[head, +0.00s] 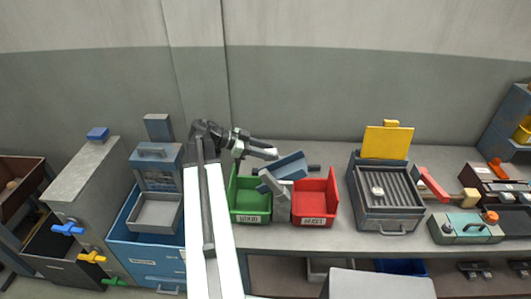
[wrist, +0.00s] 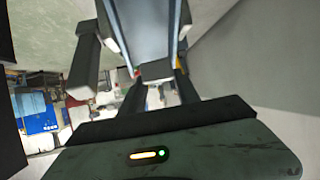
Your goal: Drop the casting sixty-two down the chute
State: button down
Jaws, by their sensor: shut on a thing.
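My gripper (head: 277,170) is up above the green and red bins. It is shut on a blue-grey, tray-like piece (head: 291,164), tilted in the jaws; the piece also fills the top middle of the wrist view (wrist: 145,28). No number can be read on it, so I cannot tell whether it is the casting sixty-two. A small pale piece (head: 378,191) lies on the ribbed bed of the heater (head: 388,211) at the right. A blue unit (head: 158,252) with a grey tray-like opening (head: 157,212) stands at the left and may be the chute.
A green bin (head: 249,216) and a red bin (head: 314,218) with labels stand side by side below my gripper. The heater's yellow lid (head: 388,142) is up. A teal box (head: 466,228) stands farther right. A grey cabinet (head: 85,190) with coloured taps stands at far left.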

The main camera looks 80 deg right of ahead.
notch_tip(320, 180, down, 8)
jog(key=b, duration=0.6)
jog(key=shift+r, duration=0.25)
jog(key=shift+r, duration=0.1)
jog(key=c, duration=0.8)
grip_release()
jog(key=shift+w+r, duration=0.1)
jog(key=p+v, duration=0.3)
jog(key=v, duration=0.4)
jog(key=shift+w+a+r, duration=0.1)
jog(key=shift+w, duration=0.15)
